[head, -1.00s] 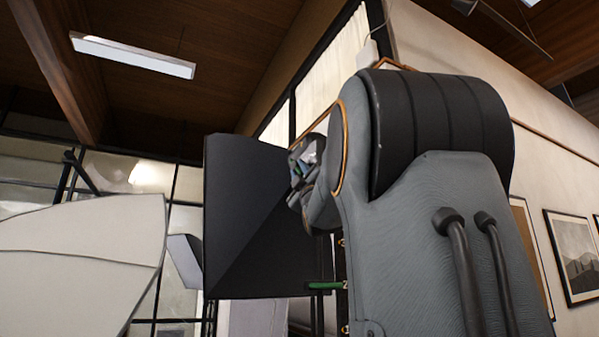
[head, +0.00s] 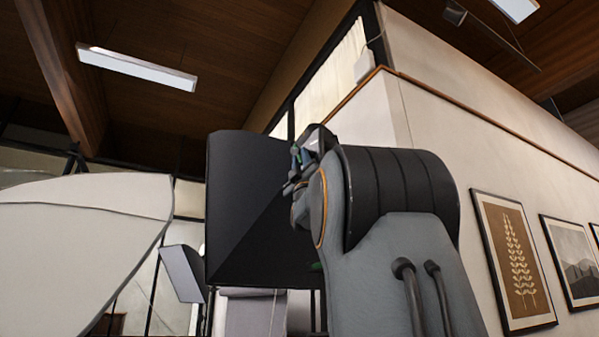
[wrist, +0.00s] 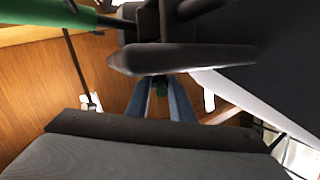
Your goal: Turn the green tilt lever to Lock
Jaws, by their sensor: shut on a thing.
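My gripper (head: 303,158) is at the right edge of a large dark panel (head: 250,205) in the head view, small and partly hidden by my arm. A dark bar (wrist: 180,59) crosses in front of the fingers. A thick green rod (wrist: 45,22) shows at the upper left. Another bit of green (head: 316,267) shows low beside my arm. No Lock mark is readable.
A big pale panel (head: 75,245) stands at the left, with a small grey flap (head: 183,272) between it and the dark panel. A white wall with framed pictures (head: 513,262) is at the right. A wooden surface (wrist: 50,85) fills the wrist view's left side.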

